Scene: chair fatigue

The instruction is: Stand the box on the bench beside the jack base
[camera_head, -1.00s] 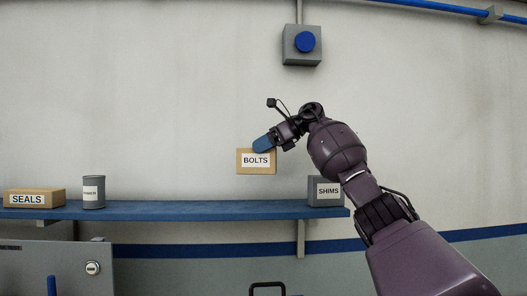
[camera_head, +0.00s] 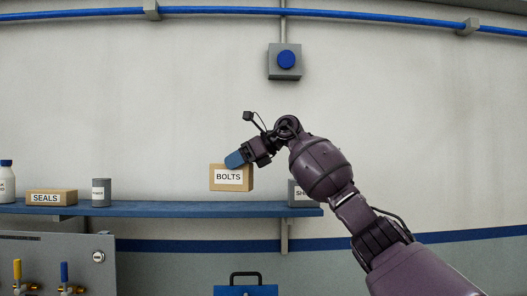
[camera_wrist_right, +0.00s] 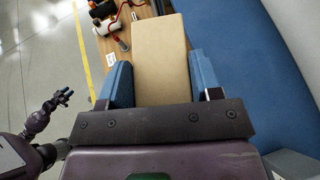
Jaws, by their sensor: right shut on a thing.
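The tan box labelled BOLTS (camera_head: 230,178) is upright in my right gripper (camera_head: 236,160), held in the air near the blue shelf. In the right wrist view the same box (camera_wrist_right: 160,55) sits between the two blue fingers, which are shut on it. My left gripper (camera_wrist_right: 65,97) shows small at the left of the wrist view; its jaw opening is too small to tell. A wooden bench (camera_wrist_right: 112,52) lies below, partly hidden by the box. I cannot make out the jack base.
The blue shelf (camera_head: 160,209) holds a SEALS box (camera_head: 50,198), a grey can (camera_head: 101,192), a white bottle (camera_head: 6,182) and a grey box (camera_head: 302,196) partly behind my arm. A blue toolbox (camera_head: 245,290) is below. Red and black items (camera_wrist_right: 108,27) lie on the bench.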

